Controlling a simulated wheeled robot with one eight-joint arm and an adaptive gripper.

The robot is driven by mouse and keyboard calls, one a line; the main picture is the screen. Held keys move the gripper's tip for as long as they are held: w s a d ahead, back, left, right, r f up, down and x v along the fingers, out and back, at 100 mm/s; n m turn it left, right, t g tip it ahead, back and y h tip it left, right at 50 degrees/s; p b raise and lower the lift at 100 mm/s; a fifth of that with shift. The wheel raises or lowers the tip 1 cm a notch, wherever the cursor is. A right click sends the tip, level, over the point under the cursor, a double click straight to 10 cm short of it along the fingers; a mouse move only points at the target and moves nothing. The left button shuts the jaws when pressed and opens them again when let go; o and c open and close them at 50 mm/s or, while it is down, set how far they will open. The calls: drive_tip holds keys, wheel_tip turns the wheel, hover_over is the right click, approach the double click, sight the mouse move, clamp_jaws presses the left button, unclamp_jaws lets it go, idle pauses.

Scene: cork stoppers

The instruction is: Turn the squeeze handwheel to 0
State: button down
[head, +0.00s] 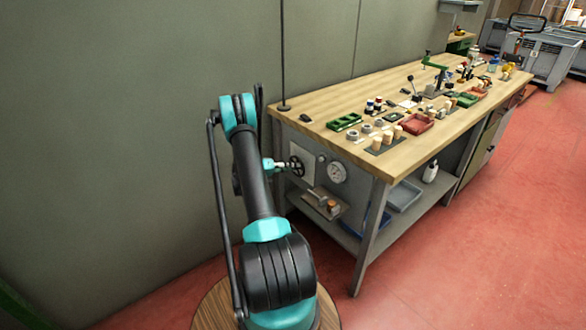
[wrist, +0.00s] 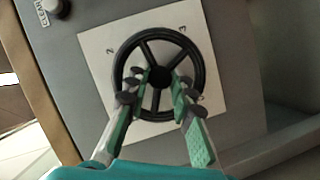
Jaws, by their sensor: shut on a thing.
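The black squeeze handwheel (wrist: 193,52) has a round rim, several spokes and a central hub. It stands in front of a white dial plate (wrist: 95,42) on the grey bench end; the numbers 2 and 3 show on the plate, and the wheel hides part of it. My gripper (wrist: 161,82) reaches over the lower part of the wheel, its green-padded fingers on both sides of the hub area, shut on the wheel. In the head view my gripper (head: 280,165) is at the handwheel (head: 297,166), on the bench's near end.
A knob (wrist: 55,8) beside a CLEAR label sits at upper left in the wrist view. In the head view a round gauge (head: 337,172) is right of the wheel. A small shelf (head: 322,204) juts out below. The wooden benchtop (head: 340,95) holds trays and stoppers.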

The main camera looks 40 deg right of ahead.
drive_tip(key=c, duration=1.6)
unclamp_jaws()
drive_tip(key=v, duration=1.2)
drive_tip(key=shift+w+f, duration=0.1)
